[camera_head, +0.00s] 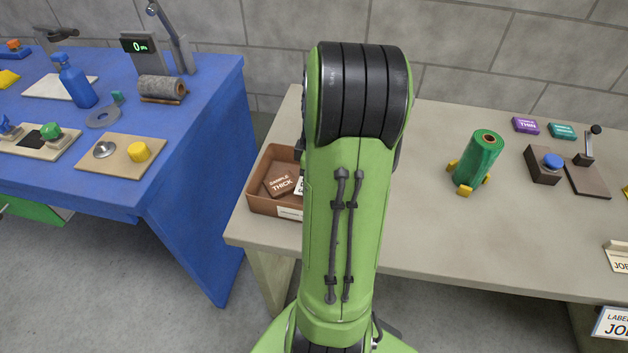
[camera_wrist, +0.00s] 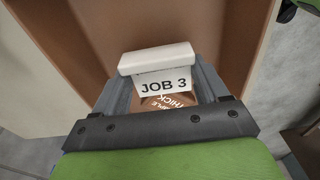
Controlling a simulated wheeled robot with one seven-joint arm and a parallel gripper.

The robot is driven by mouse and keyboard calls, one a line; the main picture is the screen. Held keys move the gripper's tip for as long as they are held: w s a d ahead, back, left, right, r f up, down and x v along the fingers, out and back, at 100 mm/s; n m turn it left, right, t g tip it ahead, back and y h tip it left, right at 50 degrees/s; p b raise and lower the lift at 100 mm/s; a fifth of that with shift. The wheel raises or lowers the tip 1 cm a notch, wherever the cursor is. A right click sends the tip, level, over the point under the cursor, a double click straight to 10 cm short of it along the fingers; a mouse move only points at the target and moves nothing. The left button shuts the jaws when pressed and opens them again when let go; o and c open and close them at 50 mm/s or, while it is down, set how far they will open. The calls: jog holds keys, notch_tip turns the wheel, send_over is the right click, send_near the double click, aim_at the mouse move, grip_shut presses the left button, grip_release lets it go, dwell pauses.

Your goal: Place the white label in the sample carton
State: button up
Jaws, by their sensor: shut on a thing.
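The white label (camera_wrist: 165,84), printed "JOB 3", is between the fingers of my gripper (camera_wrist: 158,68) in the wrist view, and the gripper is shut on it. The label has a thick white top edge. The brown sample carton (camera_head: 262,204) stands at the left end of the beige table. Its inside and walls (camera_wrist: 262,50) surround the label in the wrist view. A brown "SAMPLE THICK" piece (camera_head: 281,181) lies in the carton and shows partly below the label. In the head view my arm hides the gripper and the carton's right side. I cannot tell whether the label touches the carton's floor.
A green roll (camera_head: 479,158) on yellow feet stands mid-table. Purple (camera_head: 525,125) and teal (camera_head: 562,131) sample pieces lie behind it, with a blue-button device (camera_head: 545,165) to the right. A blue table (camera_head: 200,110) with tools stands left, across a gap.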

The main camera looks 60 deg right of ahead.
jog(key=shift+f+b, duration=0.4)
jog(key=shift+f, duration=0.1)
jog(key=shift+f, duration=0.1)
jog(key=o, duration=1.2)
jog(key=shift+c, duration=0.2)
notch_tip(320, 180, up, 13)
jog(key=p, duration=0.5)
jog(key=w+a+r+m+t+h, duration=0.1)
jog(key=a+r, duration=0.2)
jog(key=a, duration=0.4)
jog(key=w+a+r+t, duration=0.1)
jog(key=a+r, duration=0.2)
jog(key=a, duration=0.5)
jog(key=s+a+m+t, duration=0.2)
jog(key=s+a, duration=0.4)
jog(key=a, duration=0.6)
jog(key=shift+s+m+t+y, duration=0.4)
jog(key=shift+m, duration=0.2)
